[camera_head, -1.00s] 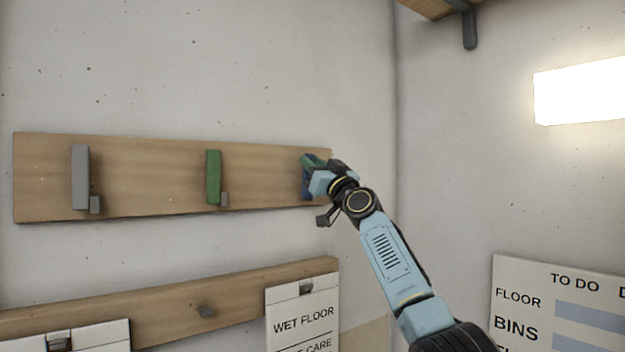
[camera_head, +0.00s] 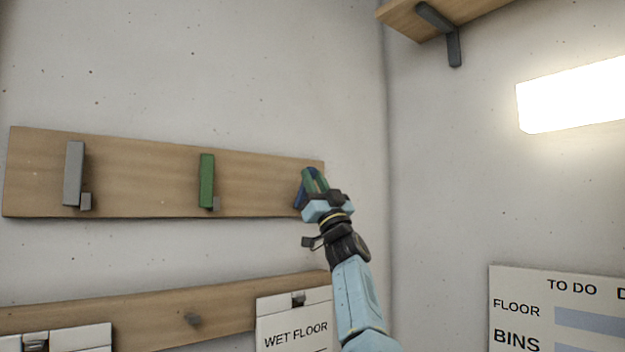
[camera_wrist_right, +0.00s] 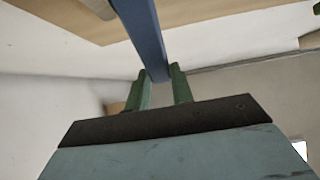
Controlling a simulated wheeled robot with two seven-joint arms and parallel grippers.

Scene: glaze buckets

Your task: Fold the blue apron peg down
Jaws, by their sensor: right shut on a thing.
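The blue apron peg (camera_head: 298,192) is at the right end of the upper wooden board (camera_head: 130,190), mostly hidden behind my right gripper. In the right wrist view the blue peg (camera_wrist_right: 142,30) is a long bar running down from the top, its end between the green fingers. My right gripper (camera_head: 313,180) is shut on it; it also shows in the right wrist view (camera_wrist_right: 160,85). A green peg (camera_head: 207,180) and a grey peg (camera_head: 74,173) stand upright on the same board. My left gripper is not in view.
A lower wooden rail (camera_head: 220,304) carries a WET FLOOR sign (camera_head: 293,328). The side wall on the right bears a bright light panel (camera_head: 570,92), a TO DO board (camera_head: 550,310) and a shelf (camera_head: 460,12) with a bracket. The wall above the pegs is clear.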

